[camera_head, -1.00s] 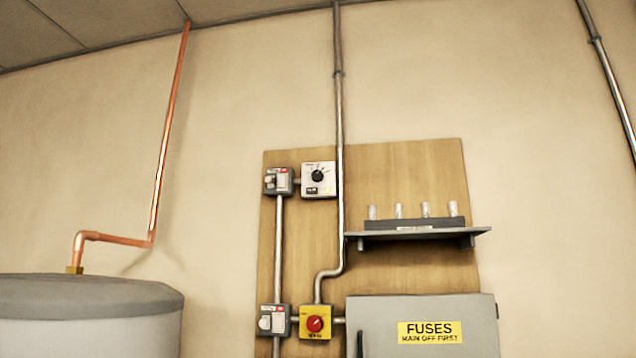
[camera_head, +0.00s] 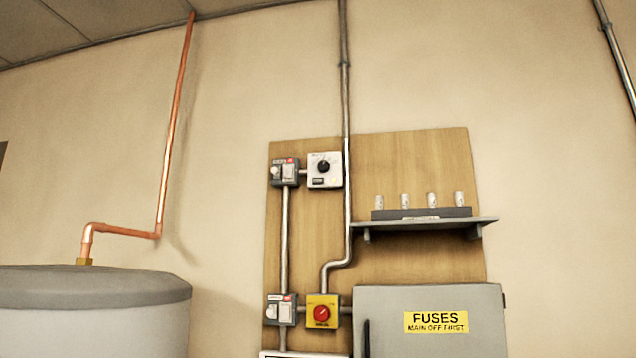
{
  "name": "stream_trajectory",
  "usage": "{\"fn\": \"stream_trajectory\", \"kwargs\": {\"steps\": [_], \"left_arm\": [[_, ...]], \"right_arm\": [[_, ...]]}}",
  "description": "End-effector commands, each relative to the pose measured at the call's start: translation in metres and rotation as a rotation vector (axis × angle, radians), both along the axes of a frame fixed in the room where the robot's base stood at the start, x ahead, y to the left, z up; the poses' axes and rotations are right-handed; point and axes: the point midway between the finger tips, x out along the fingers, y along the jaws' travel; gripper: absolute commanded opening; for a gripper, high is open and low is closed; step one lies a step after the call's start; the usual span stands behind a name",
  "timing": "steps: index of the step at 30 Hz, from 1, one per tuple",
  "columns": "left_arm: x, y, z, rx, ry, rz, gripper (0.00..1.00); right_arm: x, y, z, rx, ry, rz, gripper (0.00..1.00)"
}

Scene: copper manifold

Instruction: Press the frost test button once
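A white control box (camera_head: 334,171) with a round black knob (camera_head: 323,166) is fixed high on the wooden board. A small dark rectangle (camera_head: 318,181) sits below the knob; I cannot tell whether it is a button or a label. A grey switch box (camera_head: 285,172) with a red label is to its left. Lower down are another grey switch box (camera_head: 281,310) and a yellow box with a red knob (camera_head: 322,313). No marking that reads as frost test is legible. Neither of my grippers shows.
A grey fuse cabinet (camera_head: 386,307) is at the lower right, under a shelf (camera_head: 425,224) holding several small cylinders. A grey-topped tank (camera_head: 85,287) with a copper pipe (camera_head: 173,130) is at left. A pale panel edge (camera_head: 303,354) shows at the bottom.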

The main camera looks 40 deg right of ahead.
Motion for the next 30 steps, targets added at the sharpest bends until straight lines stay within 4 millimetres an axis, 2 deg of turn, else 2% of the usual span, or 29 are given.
{"fn": "stream_trajectory", "kwargs": {"steps": [1, 8, 30], "left_arm": [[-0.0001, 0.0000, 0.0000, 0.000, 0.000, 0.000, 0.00], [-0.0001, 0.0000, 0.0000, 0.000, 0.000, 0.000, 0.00], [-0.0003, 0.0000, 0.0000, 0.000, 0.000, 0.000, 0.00]], "right_arm": [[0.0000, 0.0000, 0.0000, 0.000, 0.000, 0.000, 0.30], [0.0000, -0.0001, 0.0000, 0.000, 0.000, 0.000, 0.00], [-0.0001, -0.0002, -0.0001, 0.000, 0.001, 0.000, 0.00]]}}
